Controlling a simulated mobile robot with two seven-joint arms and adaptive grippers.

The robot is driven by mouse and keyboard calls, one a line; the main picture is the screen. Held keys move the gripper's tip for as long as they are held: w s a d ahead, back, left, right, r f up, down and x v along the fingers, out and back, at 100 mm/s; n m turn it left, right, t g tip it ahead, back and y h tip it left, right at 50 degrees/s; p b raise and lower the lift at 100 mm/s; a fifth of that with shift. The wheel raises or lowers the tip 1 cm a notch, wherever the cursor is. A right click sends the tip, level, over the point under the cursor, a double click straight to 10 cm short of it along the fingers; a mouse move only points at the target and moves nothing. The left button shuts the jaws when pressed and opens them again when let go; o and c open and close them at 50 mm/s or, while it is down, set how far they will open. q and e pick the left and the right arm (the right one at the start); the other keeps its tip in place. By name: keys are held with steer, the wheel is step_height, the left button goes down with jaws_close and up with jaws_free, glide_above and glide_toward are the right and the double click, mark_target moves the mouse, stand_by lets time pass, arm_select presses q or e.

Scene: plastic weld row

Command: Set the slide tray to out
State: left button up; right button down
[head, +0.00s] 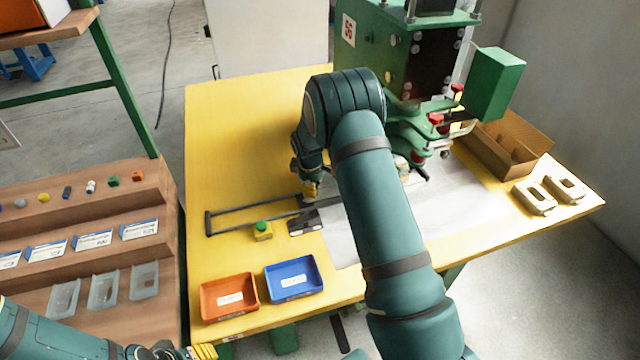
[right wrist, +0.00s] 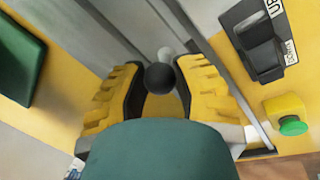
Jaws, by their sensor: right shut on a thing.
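The slide tray's grey rails (head: 250,211) lie on the yellow table in the head view, and their right part is hidden behind my right arm. In the right wrist view, a black ball knob (right wrist: 160,77) stands at the grey metal slide. My right gripper (head: 311,190) is low over the rails, with its yellow fingers on either side of the knob. It is shut on the knob, as the right wrist view (right wrist: 158,95) shows. My left gripper (head: 190,352) is at the bottom left of the head view, partly cut off, its opening unclear.
A black switch box (right wrist: 257,40) with labels and a green button (head: 262,226) sit beside the rails. Orange (head: 229,299) and blue (head: 293,279) bins stand at the table's front. A green press (head: 410,60) rises behind my arm. The table's back left is clear.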

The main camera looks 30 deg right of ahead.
steer(key=w+a, duration=0.2)
steer(key=a, duration=0.7)
steer(key=w+a, duration=0.2)
steer(key=a, duration=0.7)
steer(key=w+a+b, duration=0.1)
steer(key=w+a, duration=0.1)
steer(key=a, duration=0.7)
steer(key=shift+w+a, duration=0.2)
steer(key=c, duration=0.7)
jaws_free()
steer(key=shift+a, duration=0.15)
steer(key=shift+o, duration=0.2)
steer(key=shift+w, duration=0.1)
steer(key=shift+r, duration=0.3)
step_height(320, 180, up, 11)
steer(key=s+a, duration=0.1)
steer(key=shift+s+a, duration=0.25)
steer(key=shift+s, duration=0.05)
